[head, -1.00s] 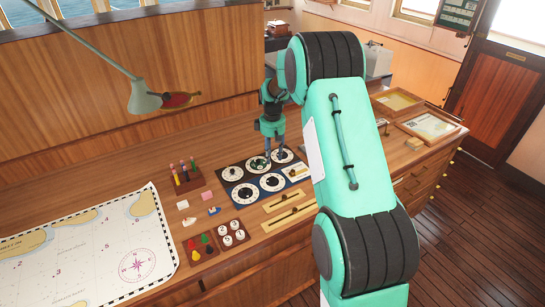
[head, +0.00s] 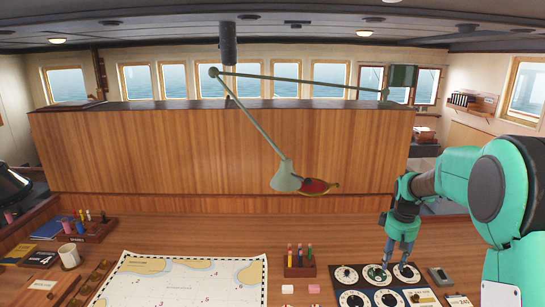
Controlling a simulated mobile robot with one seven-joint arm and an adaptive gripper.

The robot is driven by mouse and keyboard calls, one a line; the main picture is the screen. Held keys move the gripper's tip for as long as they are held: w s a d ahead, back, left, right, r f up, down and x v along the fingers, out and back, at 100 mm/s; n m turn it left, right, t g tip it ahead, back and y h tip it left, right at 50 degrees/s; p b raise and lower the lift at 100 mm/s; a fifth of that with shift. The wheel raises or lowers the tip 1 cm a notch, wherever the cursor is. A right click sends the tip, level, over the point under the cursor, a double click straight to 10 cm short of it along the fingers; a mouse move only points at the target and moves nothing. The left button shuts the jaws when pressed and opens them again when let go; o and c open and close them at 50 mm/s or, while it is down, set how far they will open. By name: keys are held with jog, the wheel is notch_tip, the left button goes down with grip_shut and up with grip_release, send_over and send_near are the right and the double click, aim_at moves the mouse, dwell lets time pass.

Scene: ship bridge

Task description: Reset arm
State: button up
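My arm enters from the right in the head view, its teal links bent down over the desk. My gripper (head: 396,265) points down at the dark panel of white dials (head: 348,275) on the right part of the desk. Its two thin fingers stand apart over the upper row of dials, with nothing seen between them. I cannot tell whether the fingertips touch a dial.
A chart (head: 185,283) lies left of the panel, with a pen holder (head: 300,270) between them. A desk lamp (head: 287,178) hangs over the desk's middle. A wooden partition (head: 160,150) stands behind. A mug (head: 69,257) and books (head: 50,228) are at left.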

jog(key=s+a+r+m+t+b, duration=0.1)
jog(key=s+a+r+b, duration=0.1)
jog(key=s+a+r, duration=0.65)
jog(key=s+a+r+m+t+b, duration=0.1)
jog(key=s+a+r, duration=0.4)
jog(key=s, duration=0.6)
jog(key=s+a+f+m+t+b, duration=0.1)
jog(key=s+a+b, duration=0.1)
jog(key=s, duration=0.8)
jog(key=s+a+f+m+t+b, duration=0.1)
jog(key=s+a, duration=0.3)
jog(key=s, duration=0.7)
jog(key=shift+a+f+t+b, duration=0.3)
jog(key=shift+a+f+b, duration=0.1)
jog(key=shift+f, duration=0.4)
